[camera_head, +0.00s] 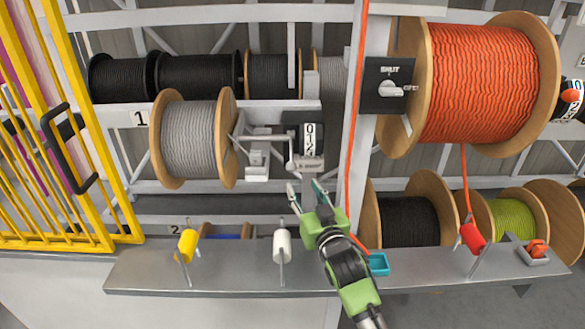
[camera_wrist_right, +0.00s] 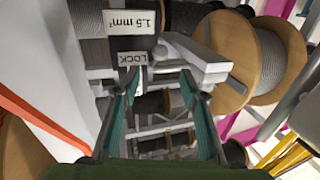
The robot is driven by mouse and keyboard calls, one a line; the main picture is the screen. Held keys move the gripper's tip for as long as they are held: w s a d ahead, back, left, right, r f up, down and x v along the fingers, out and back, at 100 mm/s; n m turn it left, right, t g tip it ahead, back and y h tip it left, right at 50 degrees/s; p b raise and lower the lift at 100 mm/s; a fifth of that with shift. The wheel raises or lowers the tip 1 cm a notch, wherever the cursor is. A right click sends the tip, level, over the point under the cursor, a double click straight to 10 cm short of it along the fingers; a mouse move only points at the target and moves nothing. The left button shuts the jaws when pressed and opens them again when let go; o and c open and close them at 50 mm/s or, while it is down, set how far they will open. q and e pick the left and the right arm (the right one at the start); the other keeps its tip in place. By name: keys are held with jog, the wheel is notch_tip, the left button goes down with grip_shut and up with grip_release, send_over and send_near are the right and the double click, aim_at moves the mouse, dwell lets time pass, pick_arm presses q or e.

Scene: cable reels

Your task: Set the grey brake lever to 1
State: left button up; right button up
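The grey cable reel (camera_head: 193,140) hangs on the rack at the left, with grey lever-like metal parts (camera_head: 262,139) beside it. I cannot tell for sure which of these is the brake lever. A black-and-white scale with digits (camera_head: 310,140) stands just right of them. My right gripper (camera_head: 307,190) is open and empty, just below the scale. In the right wrist view its teal fingers (camera_wrist_right: 160,88) are spread apart, with a light grey bar (camera_wrist_right: 200,62) beyond and above them. A LOCK label (camera_wrist_right: 132,59) is near that bar. My left gripper is not in view.
A shelf edge (camera_head: 220,280) below carries a yellow handle (camera_head: 187,243), a white handle (camera_head: 282,245) and a red handle (camera_head: 472,238). A large orange reel (camera_head: 480,85) and a switch plate (camera_head: 390,85) are at the right. A yellow gate (camera_head: 95,150) stands at the left.

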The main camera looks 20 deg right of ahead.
aim_at(293, 170)
jog(key=w, duration=0.4)
jog(key=shift+w, duration=0.1)
jog(key=w, duration=0.5)
jog(key=shift+f, duration=0.1)
jog(key=shift+w, duration=0.45)
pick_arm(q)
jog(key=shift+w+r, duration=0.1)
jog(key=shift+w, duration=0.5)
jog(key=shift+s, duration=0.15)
pick_arm(e)
jog(key=shift+c, duration=1.4)
grip_shut()
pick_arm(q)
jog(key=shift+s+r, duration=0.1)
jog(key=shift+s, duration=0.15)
